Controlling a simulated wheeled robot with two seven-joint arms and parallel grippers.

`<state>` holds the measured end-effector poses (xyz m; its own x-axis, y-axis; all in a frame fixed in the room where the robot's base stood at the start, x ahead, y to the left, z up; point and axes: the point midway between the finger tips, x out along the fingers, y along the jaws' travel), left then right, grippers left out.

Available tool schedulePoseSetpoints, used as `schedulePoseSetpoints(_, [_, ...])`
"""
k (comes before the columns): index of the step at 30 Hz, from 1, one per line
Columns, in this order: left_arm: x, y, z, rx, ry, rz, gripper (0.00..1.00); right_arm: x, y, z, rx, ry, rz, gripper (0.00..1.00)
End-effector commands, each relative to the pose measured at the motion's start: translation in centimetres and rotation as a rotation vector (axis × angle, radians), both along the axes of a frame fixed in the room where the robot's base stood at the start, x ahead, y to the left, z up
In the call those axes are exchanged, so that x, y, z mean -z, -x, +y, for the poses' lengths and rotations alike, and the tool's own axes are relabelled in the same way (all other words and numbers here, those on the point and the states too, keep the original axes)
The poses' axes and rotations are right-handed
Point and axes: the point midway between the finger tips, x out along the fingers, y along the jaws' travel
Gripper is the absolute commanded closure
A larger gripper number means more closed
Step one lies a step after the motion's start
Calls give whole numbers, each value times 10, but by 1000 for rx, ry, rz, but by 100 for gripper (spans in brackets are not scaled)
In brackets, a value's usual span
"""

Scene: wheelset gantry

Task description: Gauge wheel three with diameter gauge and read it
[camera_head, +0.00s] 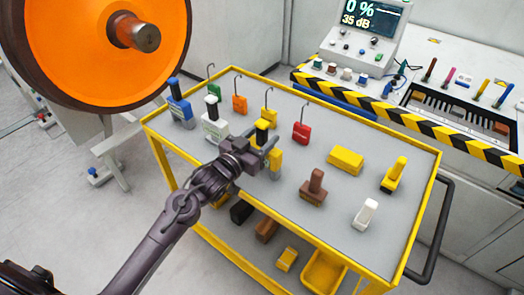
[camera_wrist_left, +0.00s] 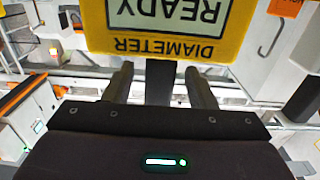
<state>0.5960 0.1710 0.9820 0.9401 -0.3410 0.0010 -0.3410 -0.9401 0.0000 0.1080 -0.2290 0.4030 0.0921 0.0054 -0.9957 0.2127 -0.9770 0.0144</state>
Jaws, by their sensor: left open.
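The yellow diameter gauge (camera_head: 276,162) stands on the grey trolley top, partly hidden by my left gripper. In the left wrist view its yellow face (camera_wrist_left: 175,25) reads DIAMETER and READY, upside down. My left gripper (camera_head: 268,148) is open at the gauge. In the left wrist view its two fingers (camera_wrist_left: 160,88) stand on either side of the gauge's dark stem, with gaps visible. A large orange wheel (camera_head: 75,50) with a dark rim and a metal axle end fills the upper left of the head view. No wheel number is visible. My right gripper is not in view.
The yellow-framed trolley (camera_head: 410,232) also carries a blue tool (camera_head: 179,106), a white tool (camera_head: 214,125), a red hooked block (camera_head: 301,132), a yellow block (camera_head: 346,159) and a brown stamp-like tool (camera_head: 313,190). A console (camera_head: 365,25) showing 0 % and 35 dB stands behind.

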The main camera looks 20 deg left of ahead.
Motion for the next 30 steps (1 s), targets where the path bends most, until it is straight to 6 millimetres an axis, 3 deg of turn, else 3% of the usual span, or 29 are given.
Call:
schedulePoseSetpoints(8, [1,-4,-2,0,0,1,49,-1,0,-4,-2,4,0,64])
schedulePoseSetpoints(20, [1,-4,-2,0,0,1,99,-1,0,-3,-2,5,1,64])
schedulePoseSetpoints(30, [-1,-4,-2,0,0,-2,100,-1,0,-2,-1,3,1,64])
